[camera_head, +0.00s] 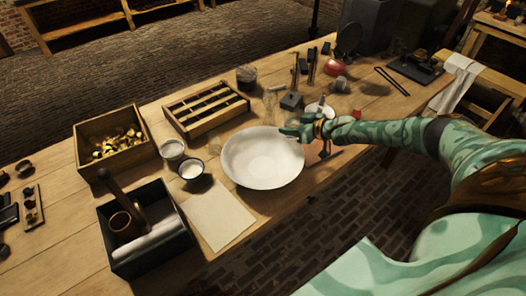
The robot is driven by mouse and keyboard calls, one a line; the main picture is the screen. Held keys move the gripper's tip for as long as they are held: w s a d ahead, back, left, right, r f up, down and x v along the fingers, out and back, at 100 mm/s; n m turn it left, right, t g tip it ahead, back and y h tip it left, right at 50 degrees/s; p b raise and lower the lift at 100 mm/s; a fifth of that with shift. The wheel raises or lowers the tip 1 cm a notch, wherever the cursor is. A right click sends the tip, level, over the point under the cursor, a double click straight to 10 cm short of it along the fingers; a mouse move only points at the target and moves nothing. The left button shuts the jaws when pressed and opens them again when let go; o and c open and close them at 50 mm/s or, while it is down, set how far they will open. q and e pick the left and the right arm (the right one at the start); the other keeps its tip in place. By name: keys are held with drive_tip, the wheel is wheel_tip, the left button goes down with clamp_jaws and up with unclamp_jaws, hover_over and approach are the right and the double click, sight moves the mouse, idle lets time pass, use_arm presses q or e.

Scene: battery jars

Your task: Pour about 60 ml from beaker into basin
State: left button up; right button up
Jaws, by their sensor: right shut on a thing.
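The basin (262,165) is a wide, shallow white bowl standing upright in the middle of the wooden table. I cannot tell whether it holds any liquid. My right gripper (291,130) is at the basin's far right rim, with its arm coming in from the right. It is shut on a small clear glass thing, which seems to be the beaker (292,117). The glass is faint and partly hidden by the fingers, so its tilt and fill do not show. My left gripper is not in view.
Two small cups (190,170) stand left of the basin, by a blank sheet (219,216). A slotted wooden rack (204,107) and clear glassware (270,96) stand behind. A dark box (152,262) and a wooden crate (80,150) lie left.

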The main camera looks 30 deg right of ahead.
drive_tip(key=shift+s+d, duration=0.2)
drive_tip(key=shift+d, duration=0.2)
